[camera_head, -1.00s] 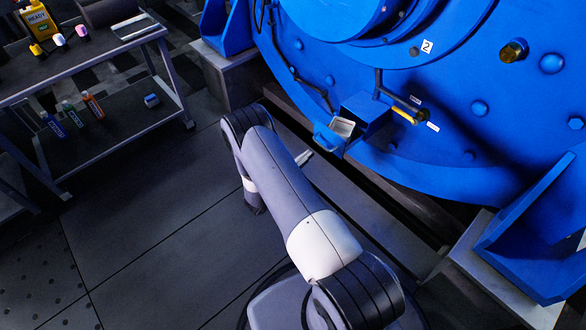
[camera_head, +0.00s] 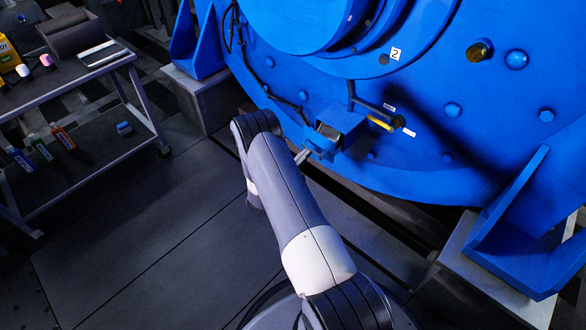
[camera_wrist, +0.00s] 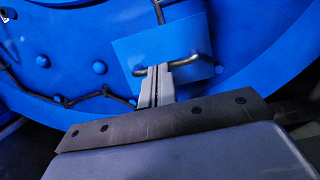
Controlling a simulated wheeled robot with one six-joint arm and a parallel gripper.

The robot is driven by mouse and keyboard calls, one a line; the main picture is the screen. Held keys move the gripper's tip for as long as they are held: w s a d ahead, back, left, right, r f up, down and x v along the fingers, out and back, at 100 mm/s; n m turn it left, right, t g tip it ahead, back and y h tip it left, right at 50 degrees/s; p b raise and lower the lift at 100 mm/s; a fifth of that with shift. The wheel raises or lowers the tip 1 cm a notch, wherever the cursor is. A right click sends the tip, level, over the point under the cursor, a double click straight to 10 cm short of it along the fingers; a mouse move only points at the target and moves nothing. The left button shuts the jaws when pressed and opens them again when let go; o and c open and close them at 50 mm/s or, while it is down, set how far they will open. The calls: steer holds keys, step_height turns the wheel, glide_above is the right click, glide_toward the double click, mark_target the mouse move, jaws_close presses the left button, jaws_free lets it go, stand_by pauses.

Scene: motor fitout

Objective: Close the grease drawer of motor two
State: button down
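Motor two is the big blue housing (camera_head: 440,75) with a "2" label (camera_head: 395,54). Its grease drawer (camera_head: 319,146) is a small blue box low on the motor face, partly out of its holder (camera_head: 347,119), with a little of its inside showing. In the wrist view the flat blue drawer front (camera_wrist: 192,38) has a dark bar handle (camera_wrist: 204,66). My gripper (camera_wrist: 157,70) has its fingers together, with a thin dark line between them. The tips overlap the handle bar in view; exact contact cannot be told. In the head view my gripper (camera_head: 303,156) is at the drawer front.
A yellow-gripped lever (camera_head: 380,123) is right of the drawer. A blue motor foot (camera_head: 520,240) stands at lower right, another (camera_head: 197,45) at upper left. A cart (camera_head: 95,75) with bottles is at left. Open floor (camera_head: 150,225) lies between cart and motor.

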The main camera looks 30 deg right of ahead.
mark_target(317, 144)
steer(key=d, duration=0.1)
steer(key=w+d+b, duration=0.1)
steer(key=d, duration=0.3)
steer(key=shift+w+d+f+b, duration=0.1)
steer(key=shift+w+f+b, duration=0.05)
steer(key=shift+w+b, duration=0.2)
steer(key=shift+w+d+r, duration=0.15)
steer(key=shift+d+r, duration=0.05)
steer(key=shift+r, duration=0.05)
steer(key=shift+a+f, duration=0.1)
steer(key=shift+a, duration=0.1)
steer(key=v, duration=1.4)
steer(key=shift+p, duration=0.45)
steer(key=shift+f, duration=0.1)
